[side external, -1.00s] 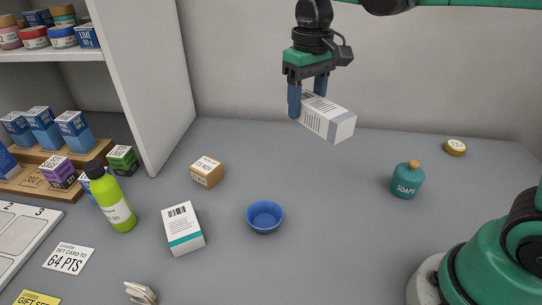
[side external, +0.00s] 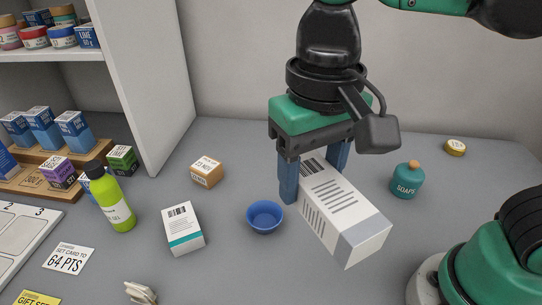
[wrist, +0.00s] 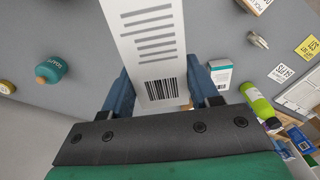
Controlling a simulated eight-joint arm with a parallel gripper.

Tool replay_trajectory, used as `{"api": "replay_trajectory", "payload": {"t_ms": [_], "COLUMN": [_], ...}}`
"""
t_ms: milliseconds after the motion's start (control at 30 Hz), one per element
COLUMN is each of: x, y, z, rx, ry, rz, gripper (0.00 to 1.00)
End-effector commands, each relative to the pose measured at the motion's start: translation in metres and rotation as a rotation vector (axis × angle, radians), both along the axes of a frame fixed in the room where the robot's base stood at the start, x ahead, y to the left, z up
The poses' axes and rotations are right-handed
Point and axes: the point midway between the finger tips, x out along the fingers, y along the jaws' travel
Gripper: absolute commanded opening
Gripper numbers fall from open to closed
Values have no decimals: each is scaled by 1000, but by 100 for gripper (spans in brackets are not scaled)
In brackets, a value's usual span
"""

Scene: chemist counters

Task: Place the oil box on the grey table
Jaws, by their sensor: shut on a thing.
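My gripper (side external: 314,178) is shut on a long white box (side external: 338,208) with dark printed lines and a grey end band. No product name is readable on it, so I cannot tell whether it is the oil box. In the wrist view the box (wrist: 150,30) sits between the blue fingers of my gripper (wrist: 160,95), its barcode end nearest the palm. In the side view it is held tilted above the grey table (side external: 225,275), its grey end toward the camera. The table surface under it is partly hidden.
A blue bowl (side external: 265,217) stands left of the held box. A white-and-teal box (side external: 183,229), a small tan box (side external: 207,172) and a green bottle (side external: 112,200) are farther left. A teal soap bottle (side external: 407,180) stands right. The front middle of the table is clear.

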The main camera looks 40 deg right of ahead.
Motion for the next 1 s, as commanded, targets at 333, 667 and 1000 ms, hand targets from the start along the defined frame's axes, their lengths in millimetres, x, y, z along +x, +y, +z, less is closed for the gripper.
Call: {"api": "replay_trajectory", "payload": {"t_ms": [333, 667, 1000], "x": [1, 1, 1], "y": [0, 1, 0], "z": [-68, -128, -156], "rx": [0, 0, 0], "ry": [0, 0, 0], "rz": [0, 0, 0], "gripper": [0, 0, 0]}}
